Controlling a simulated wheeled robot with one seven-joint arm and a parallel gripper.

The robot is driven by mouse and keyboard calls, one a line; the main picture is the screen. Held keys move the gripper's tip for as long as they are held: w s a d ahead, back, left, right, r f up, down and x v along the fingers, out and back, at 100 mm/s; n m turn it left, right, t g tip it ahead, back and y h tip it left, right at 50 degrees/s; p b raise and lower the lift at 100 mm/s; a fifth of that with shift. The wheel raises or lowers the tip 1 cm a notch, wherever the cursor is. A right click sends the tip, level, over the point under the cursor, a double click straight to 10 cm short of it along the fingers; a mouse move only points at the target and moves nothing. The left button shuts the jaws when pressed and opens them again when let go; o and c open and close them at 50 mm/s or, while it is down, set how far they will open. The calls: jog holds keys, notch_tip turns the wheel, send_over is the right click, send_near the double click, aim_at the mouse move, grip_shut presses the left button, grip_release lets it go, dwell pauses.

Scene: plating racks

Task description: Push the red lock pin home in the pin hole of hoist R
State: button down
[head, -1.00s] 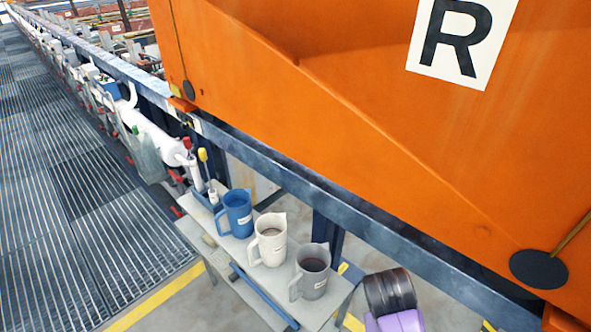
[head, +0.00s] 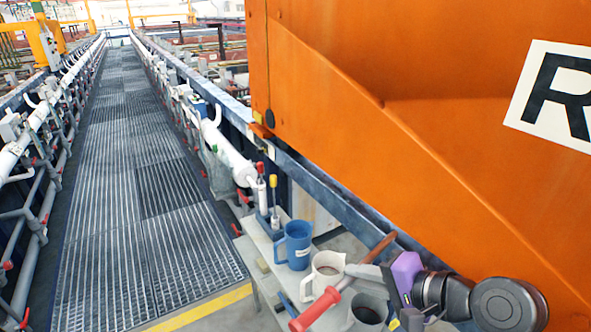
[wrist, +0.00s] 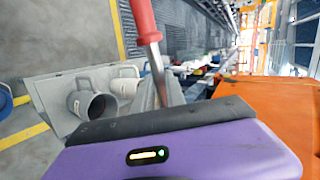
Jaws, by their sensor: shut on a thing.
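Hoist R is the big orange body (head: 350,130) on the right of the head view, with a white "R" plate (head: 550,95). My gripper (head: 358,277), with its purple body, is at the lower right of the head view, in front of the hoist's lower edge. It is shut on the red lock pin (head: 320,308), a rod with a red grip. The pin is tilted, its shaft pointing up and right towards the hoist. In the wrist view the red grip (wrist: 143,18) stands above a grey metal shaft. I cannot make out the pin hole.
Below my gripper is a grey shelf (head: 258,240) with a blue jug (head: 296,243), a white jug (head: 325,270) and a grey jug (head: 367,312). Red-topped (head: 261,180) and yellow-topped (head: 274,195) rods stand at its back. A dark rail (head: 325,190) runs below the hoist. The grated walkway (head: 130,220) is clear.

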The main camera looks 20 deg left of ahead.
jog(key=s+a+r+t+y, duration=0.1)
jog(key=r+t+y, duration=0.1)
jog(key=r, duration=0.6)
jog(key=s+a+r+m+t+y, duration=0.1)
jog(key=r+t, duration=0.2)
jog(key=r, duration=0.5)
jog(key=s+a+r+m+t+y, duration=0.1)
jog(key=s+a+r+t+y, duration=0.1)
jog(key=r, duration=0.7)
jog(key=shift+y, duration=0.3)
jog(key=shift+t, duration=0.3)
